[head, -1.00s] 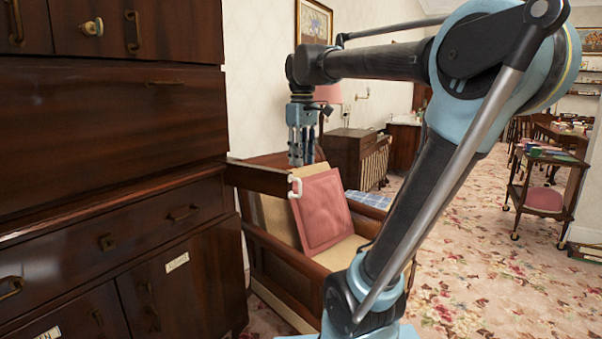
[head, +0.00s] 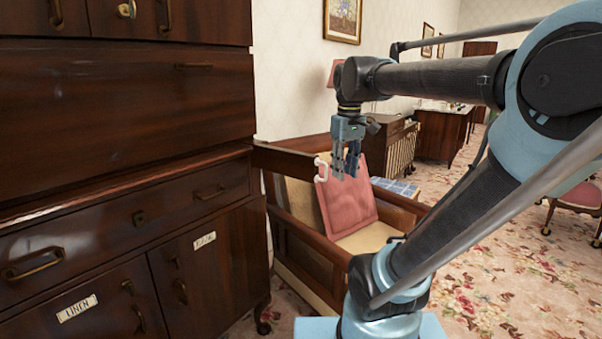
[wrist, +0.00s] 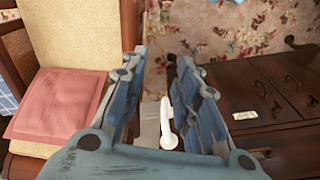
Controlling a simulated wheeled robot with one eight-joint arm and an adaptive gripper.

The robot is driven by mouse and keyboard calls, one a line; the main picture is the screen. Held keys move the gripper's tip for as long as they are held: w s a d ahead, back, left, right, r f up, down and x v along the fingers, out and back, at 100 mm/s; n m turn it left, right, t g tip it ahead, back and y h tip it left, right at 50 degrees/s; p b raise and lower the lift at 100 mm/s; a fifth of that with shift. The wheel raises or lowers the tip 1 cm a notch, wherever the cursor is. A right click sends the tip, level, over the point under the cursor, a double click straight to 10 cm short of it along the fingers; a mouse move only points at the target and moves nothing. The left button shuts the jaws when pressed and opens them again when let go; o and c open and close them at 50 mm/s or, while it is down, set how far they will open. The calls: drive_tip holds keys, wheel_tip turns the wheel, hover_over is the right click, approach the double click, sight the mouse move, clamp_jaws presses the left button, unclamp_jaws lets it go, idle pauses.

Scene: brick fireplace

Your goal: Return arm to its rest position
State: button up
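My arm (head: 440,82) reaches across the head view with its elbow bent at the right. My gripper (head: 345,173) hangs down in front of the pink cushion, just right of a white handle in the picture. In the wrist view the fingers of my gripper (wrist: 157,75) stand apart with nothing held between them. The white handle (head: 321,171) is on the end of a dark wooden panel (head: 284,163) jutting out beside the cabinet. The handle (wrist: 167,128) shows in the gap between the fingers in the wrist view, apparently beyond them.
A dark cabinet (head: 120,115) with labelled doors fills the left. A wooden armchair (head: 306,250) with a pink cushion (head: 350,196) stands under my gripper. A side cabinet (head: 386,146) is behind. Flowered carpet (head: 485,260) is open at the right.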

drive_tip(key=s+d+f+m, duration=0.1)
drive_tip(key=s+f, duration=0.2)
drive_tip(key=f, duration=0.4)
drive_tip(key=s+d+f+m+t, duration=0.1)
drive_tip(key=s+d+f+m, duration=0.1)
drive_tip(key=s+f, duration=0.2)
drive_tip(key=s+d+f+m, duration=0.2)
drive_tip(key=s+f, duration=0.1)
drive_tip(key=f, duration=0.7)
drive_tip(key=shift+s+d+f, duration=0.15)
drive_tip(key=shift+s+f, duration=0.15)
drive_tip(key=shift+s, duration=0.05)
drive_tip(key=shift+w+f, duration=0.2)
drive_tip(key=shift+w, duration=0.25)
